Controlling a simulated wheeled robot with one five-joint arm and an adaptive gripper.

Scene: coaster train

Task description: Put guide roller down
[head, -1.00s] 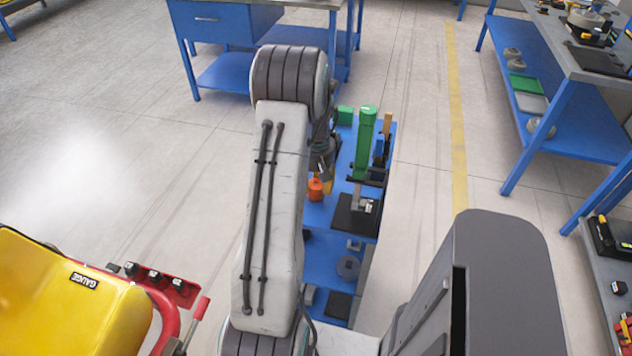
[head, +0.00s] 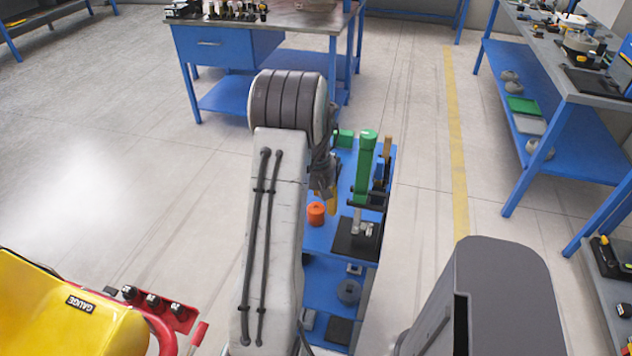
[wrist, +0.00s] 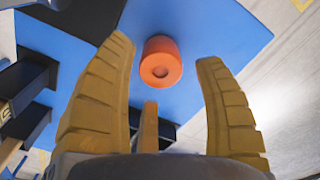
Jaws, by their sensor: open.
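The guide roller, an orange cylinder (head: 316,213), stands on the blue top of a narrow cart (head: 322,238). In the wrist view the orange roller (wrist: 160,63) shows its end with a dark centre hole, resting on the blue surface beyond the fingertips. My gripper (wrist: 165,75) is open, with its tan ribbed fingers spread and nothing between them. The roller is apart from the fingers. In the head view my gripper (head: 330,200) is partly hidden behind my arm, just above the cart top near the roller.
A green cylinder (head: 364,160) stands upright on the cart, beside a black fixture block (head: 358,238). The lower shelf holds a grey ring (head: 348,291). Blue workbenches stand behind and right. A yellow car (head: 60,310) is at lower left. Open floor lies left of the cart.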

